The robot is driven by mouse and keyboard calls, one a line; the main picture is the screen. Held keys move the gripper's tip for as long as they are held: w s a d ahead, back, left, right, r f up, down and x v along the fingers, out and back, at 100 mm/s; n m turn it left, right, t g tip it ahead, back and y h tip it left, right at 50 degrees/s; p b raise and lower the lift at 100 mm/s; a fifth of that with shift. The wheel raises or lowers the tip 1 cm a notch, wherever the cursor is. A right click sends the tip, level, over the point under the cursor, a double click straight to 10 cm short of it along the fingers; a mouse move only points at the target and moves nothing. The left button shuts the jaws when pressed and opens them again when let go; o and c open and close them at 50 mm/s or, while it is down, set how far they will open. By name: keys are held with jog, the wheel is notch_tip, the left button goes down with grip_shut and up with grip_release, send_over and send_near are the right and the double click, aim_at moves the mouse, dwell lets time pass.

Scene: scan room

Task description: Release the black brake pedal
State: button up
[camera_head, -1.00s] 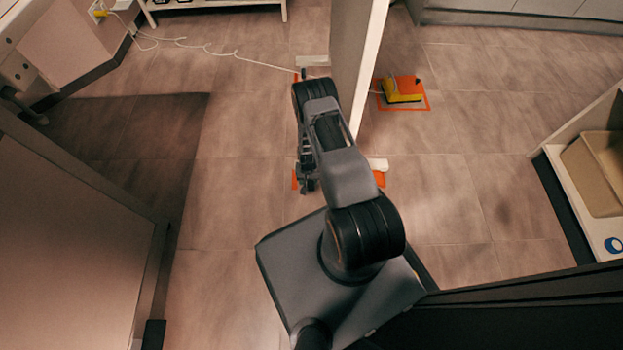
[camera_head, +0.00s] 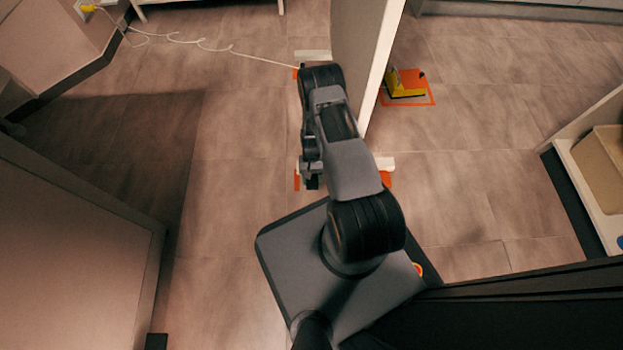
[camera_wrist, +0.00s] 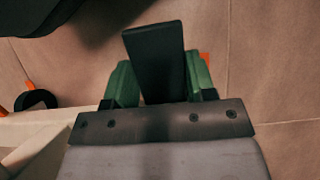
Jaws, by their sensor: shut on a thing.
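In the wrist view, a flat black piece, which looks like the brake pedal (camera_wrist: 154,52), stands between the two green fingers of my gripper (camera_wrist: 160,82). The gripper is shut on it, one finger on each side. Its lower end is hidden behind the gripper's front plate. In the head view my gripper (camera_head: 312,180) points down beside my arm, close to the foot of the partition. The pedal cannot be told apart from the dark gripper there.
A partition wall (camera_head: 360,50) stands just beyond my arm. A yellow device (camera_head: 407,90) sits on an orange-outlined floor patch to its right. A white cable (camera_head: 215,49) crosses the floor at upper left. A cabinet (camera_head: 65,240) stands left; a counter with a basin (camera_head: 602,170) right.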

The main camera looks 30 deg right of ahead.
jog(key=shift+a, duration=0.15)
jog(key=o, duration=1)
jog(key=shift+o, duration=1.4)
jog(key=p+v, duration=0.4)
jog(key=v, duration=1)
jog(key=shift+p, duration=0.4)
jog(key=w+a+r+n+t+h+p, duration=0.15)
jog(key=r+p, duration=0.65)
jog(key=r, duration=1.3)
jog(key=a+r+n+t+p, duration=0.15)
jog(key=r+p, duration=0.75)
jog(key=r, duration=1.2)
jog(key=s+a+r+t+p, duration=0.2)
jog(key=s+r+p, duration=0.3)
jog(key=r, duration=0.6)
jog(key=s+a+r+n+t+p, duration=0.1)
jog(key=s+r+p, duration=0.4)
jog(key=r, duration=0.7)
jog(key=s+a+r+n+t+p, duration=0.1)
jog(key=s+a+r+t+p, duration=0.1)
jog(key=s+r+p, duration=0.3)
notch_tip(320, 180, up, 7)
jog(key=a+h+p, duration=0.1)
jog(key=p, duration=0.2)
jog(key=shift+s+f+t, duration=0.2)
jog(key=shift+f+t, duration=0.05)
jog(key=shift+t, duration=0.15)
